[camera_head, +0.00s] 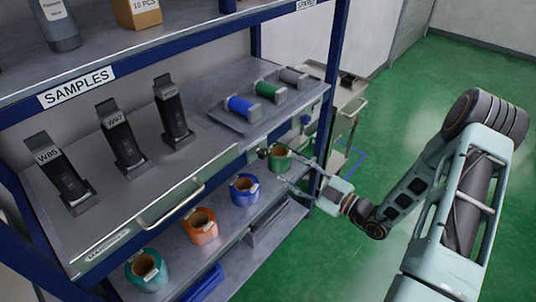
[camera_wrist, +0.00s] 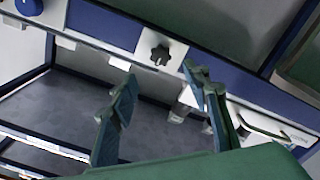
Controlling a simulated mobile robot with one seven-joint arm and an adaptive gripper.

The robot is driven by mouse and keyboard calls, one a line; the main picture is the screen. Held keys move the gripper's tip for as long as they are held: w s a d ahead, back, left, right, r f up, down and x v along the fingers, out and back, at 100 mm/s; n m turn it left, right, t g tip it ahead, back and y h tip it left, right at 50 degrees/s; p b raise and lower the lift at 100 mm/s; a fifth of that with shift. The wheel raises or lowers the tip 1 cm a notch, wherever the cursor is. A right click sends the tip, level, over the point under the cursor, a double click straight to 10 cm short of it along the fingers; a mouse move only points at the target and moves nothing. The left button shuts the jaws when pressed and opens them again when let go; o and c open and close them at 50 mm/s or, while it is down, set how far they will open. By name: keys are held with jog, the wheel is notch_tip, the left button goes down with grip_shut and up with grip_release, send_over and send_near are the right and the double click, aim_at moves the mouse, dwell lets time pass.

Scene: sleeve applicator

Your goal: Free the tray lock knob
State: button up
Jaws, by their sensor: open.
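A black star-shaped knob (camera_wrist: 160,53) sits on a pale plate on the blue front rail in the wrist view. It is probably the tray lock knob; a small dark shape (camera_head: 262,153) at the shelf front in the head view may be the same knob. My gripper (camera_wrist: 159,74) is open and empty, its two fingers spread below and to either side of the knob, apart from it. In the head view my gripper (camera_head: 287,170) is by the shelf's front edge. A round blue knob (camera_wrist: 22,6) is at the upper left of the wrist view.
A tray of blue, green and grey rolls (camera_head: 242,106) lies on the shelf above. A drawer handle (camera_head: 170,205) juts out left of my gripper. Coloured rolls (camera_head: 201,226) stand on the lower shelf. A blue post (camera_head: 330,90) rises nearby. Green floor at right is open.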

aim_at(265, 155)
jog(key=p+x, duration=0.1)
jog(key=x, duration=0.8)
jog(key=shift+w+a, duration=0.2)
jog(key=shift+a, duration=0.1)
jog(key=c, duration=1.2)
jog(key=shift+o, duration=0.2)
